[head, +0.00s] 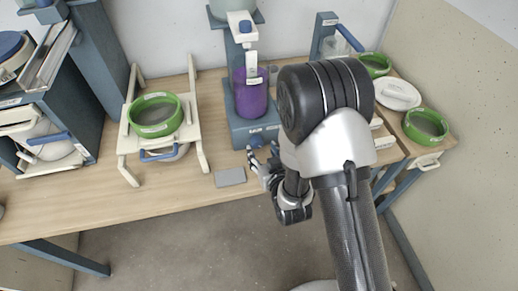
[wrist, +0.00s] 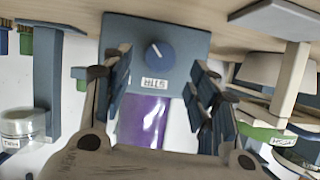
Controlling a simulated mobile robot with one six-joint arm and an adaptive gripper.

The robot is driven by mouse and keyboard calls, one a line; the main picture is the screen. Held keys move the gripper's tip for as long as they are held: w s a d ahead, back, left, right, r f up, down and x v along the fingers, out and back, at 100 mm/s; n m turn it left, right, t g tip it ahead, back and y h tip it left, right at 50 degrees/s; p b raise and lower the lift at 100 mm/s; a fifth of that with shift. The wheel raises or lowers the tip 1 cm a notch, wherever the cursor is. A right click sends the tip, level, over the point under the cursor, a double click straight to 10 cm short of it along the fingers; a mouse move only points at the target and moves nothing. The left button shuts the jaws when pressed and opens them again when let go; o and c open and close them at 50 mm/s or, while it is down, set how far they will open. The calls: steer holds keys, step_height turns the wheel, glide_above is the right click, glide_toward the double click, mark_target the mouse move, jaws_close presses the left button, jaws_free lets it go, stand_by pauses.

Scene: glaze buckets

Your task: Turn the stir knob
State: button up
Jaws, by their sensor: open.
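The stir knob (wrist: 160,52) is a round blue dial with a white pointer line. It sits on the blue-grey front panel (wrist: 118,28) of the stirring stand, next to a white label (wrist: 154,83). My gripper (wrist: 160,72) is open, with one finger on each side of the knob and visible gaps to both; how far in front it is I cannot tell. In the head view my gripper (head: 257,163) is just in front of the stand's base (head: 240,128). A purple container (head: 250,95) stands on that base; its side also shows in the wrist view (wrist: 143,122).
On the wooden table (head: 100,205), a grey plate (head: 230,177) lies left of my gripper. A green-rimmed sieve (head: 155,128) rests on a cream frame at left. More green sieves (head: 425,138) and a white lidded bowl (head: 397,94) are at right. The table's front edge is close.

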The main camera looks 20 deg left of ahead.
mark_target(258, 145)
steer(key=b+x, duration=0.1)
steer(key=x, duration=0.4)
steer(key=c, duration=1.1)
